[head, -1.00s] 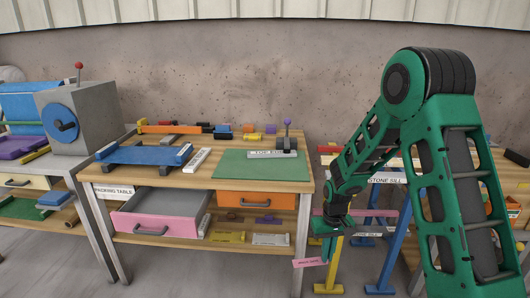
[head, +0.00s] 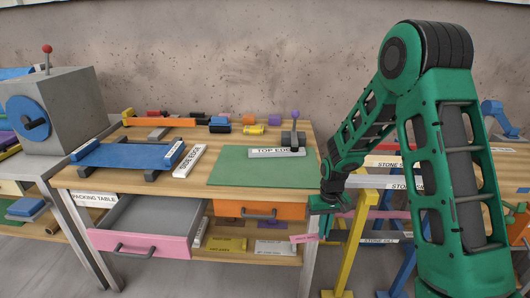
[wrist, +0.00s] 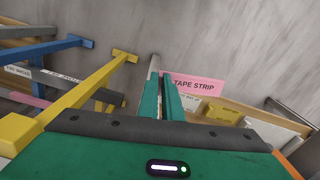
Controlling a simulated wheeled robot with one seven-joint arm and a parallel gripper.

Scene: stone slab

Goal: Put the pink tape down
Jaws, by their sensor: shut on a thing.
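The pink tape (head: 303,238) is a small flat strip, seen at the right end of the packing table's lower level. In the wrist view the tape (wrist: 198,84) reads "TAPE STRIP" and sticks out to the right of my fingers. My gripper (head: 325,228) is shut on one end of it, beside the table's right front leg and below the tabletop. The wrist view shows my green fingers (wrist: 162,82) close together with the floor beyond. The gripped end of the tape is hidden by the fingers.
The packing table (head: 84,178) holds a green mat (head: 255,170), a blue rack (head: 125,155) and a "TOP EDGE" block (head: 277,153). A pink drawer (head: 140,244) stands open; an orange drawer (head: 258,209) is closed. Yellow (head: 350,250) and blue trestle legs stand close right of my gripper.

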